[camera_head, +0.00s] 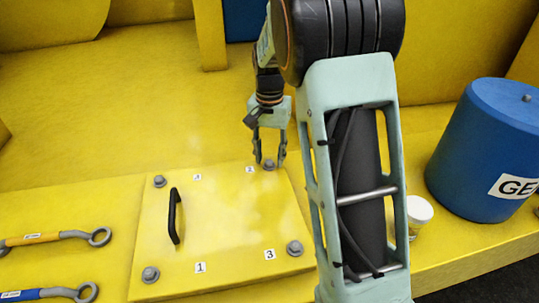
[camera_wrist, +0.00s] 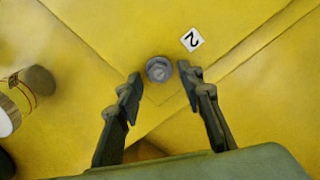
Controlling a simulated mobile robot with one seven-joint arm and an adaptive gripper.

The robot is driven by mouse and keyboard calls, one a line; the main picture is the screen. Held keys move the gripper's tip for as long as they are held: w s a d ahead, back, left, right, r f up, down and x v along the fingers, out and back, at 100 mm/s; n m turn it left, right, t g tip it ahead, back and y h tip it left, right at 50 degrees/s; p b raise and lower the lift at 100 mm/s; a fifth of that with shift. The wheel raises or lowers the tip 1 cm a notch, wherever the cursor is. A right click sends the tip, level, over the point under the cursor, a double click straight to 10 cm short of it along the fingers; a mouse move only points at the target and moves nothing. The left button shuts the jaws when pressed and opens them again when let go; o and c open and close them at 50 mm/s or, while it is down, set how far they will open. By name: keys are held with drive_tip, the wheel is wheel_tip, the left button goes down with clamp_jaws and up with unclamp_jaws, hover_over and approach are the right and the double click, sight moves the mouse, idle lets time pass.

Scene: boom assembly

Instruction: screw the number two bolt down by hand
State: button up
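The number two bolt (camera_head: 268,165) is a grey bolt at the far right corner of the yellow cover plate (camera_head: 225,220). In the wrist view the bolt head (camera_wrist: 158,69) shows from above, close to a white label reading 2 (camera_wrist: 192,39). My gripper (camera_head: 269,160) points down over this corner. Its fingers are open, and in the wrist view the gripper (camera_wrist: 160,75) has one fingertip on either side of the bolt. A gap shows at each side of the head. I cannot tell how far the bolt is threaded in.
Other bolts sit at the plate's far left (camera_head: 159,181), near left (camera_head: 150,274) and near right (camera_head: 295,248) corners. A black handle (camera_head: 174,216) rises on the plate's left. Two wrenches (camera_head: 60,238) lie left. A blue drum (camera_head: 490,150) and a white-lidded jar (camera_head: 419,210) stand right.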

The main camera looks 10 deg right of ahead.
sight(269, 161)
wheel_tip(269, 161, up, 12)
idle(0.5)
